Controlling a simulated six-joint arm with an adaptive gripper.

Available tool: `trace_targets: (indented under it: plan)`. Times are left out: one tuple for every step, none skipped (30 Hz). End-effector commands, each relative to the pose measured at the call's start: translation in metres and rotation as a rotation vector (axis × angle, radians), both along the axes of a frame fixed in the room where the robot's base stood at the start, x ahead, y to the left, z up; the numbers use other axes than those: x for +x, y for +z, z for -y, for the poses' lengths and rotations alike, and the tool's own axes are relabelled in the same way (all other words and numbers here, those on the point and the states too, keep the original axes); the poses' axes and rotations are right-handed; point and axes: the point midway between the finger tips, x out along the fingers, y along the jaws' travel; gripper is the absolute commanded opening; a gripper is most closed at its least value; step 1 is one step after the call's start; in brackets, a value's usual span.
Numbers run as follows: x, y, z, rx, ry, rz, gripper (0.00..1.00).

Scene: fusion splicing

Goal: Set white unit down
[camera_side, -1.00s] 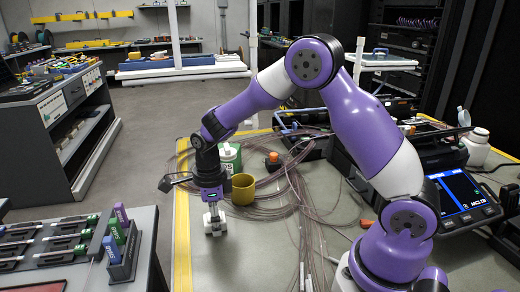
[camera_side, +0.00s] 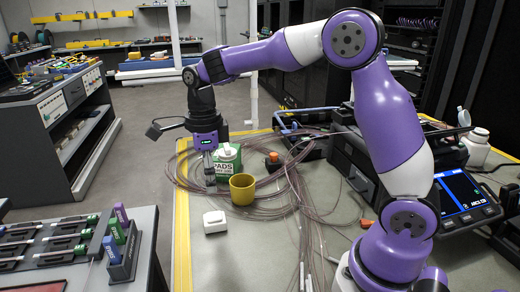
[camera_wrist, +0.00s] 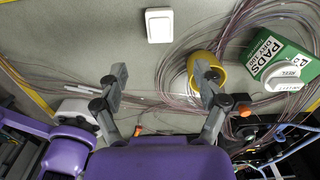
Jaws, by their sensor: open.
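The white unit (camera_side: 214,221) is a small white block with a square top. It lies flat on the grey table near the yellow left edge, just in front of the yellow cup. It also shows in the wrist view (camera_wrist: 159,25), top centre, beyond my fingertips. My gripper (camera_side: 209,183) hangs above and behind the unit, apart from it. In the wrist view my gripper's two fingers (camera_wrist: 160,82) are spread wide with nothing between them.
A yellow cup (camera_side: 243,190) and a green and white pads box (camera_side: 227,158) stand close to my gripper. Loose fibre coils (camera_side: 290,190) spread over the table. A small orange-topped item (camera_side: 273,160) sits behind the cup. Bare table lies in front of the unit.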

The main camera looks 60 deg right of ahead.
Motion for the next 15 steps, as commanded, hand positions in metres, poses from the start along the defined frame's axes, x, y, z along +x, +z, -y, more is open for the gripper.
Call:
trace_targets:
  plan:
    - [-0.001, 0.004, 0.000, 0.000, 0.008, 0.001, 0.79]
    - [-0.002, 0.007, 0.000, 0.001, 0.023, 0.005, 0.79]
    - [-0.004, 0.012, 0.000, 0.000, 0.059, 0.014, 0.79]
    - [-0.006, 0.015, 0.000, -0.001, 0.102, 0.024, 0.79]
    - [-0.010, 0.020, 0.000, -0.002, 0.158, 0.036, 0.79]
    - [-0.016, 0.027, 0.000, -0.007, 0.257, 0.060, 0.79]
    - [-0.022, 0.032, 0.001, -0.013, 0.346, 0.079, 0.79]
    - [-0.029, 0.038, 0.001, -0.022, 0.447, 0.101, 0.79]
    - [-0.039, 0.045, 0.001, -0.039, 0.597, 0.131, 0.79]
    - [-0.047, 0.050, 0.001, -0.057, 0.719, 0.155, 0.79]
    - [-0.056, 0.054, 0.001, -0.078, 0.845, 0.176, 0.79]
    - [-0.068, 0.059, 0.002, -0.113, 1.014, 0.206, 0.79]
    - [-0.076, 0.062, 0.002, -0.143, 1.139, 0.225, 0.79]
    - [-0.084, 0.064, 0.002, -0.175, 1.262, 0.241, 0.79]
    - [-0.095, 0.065, 0.002, -0.222, 1.421, 0.258, 0.79]
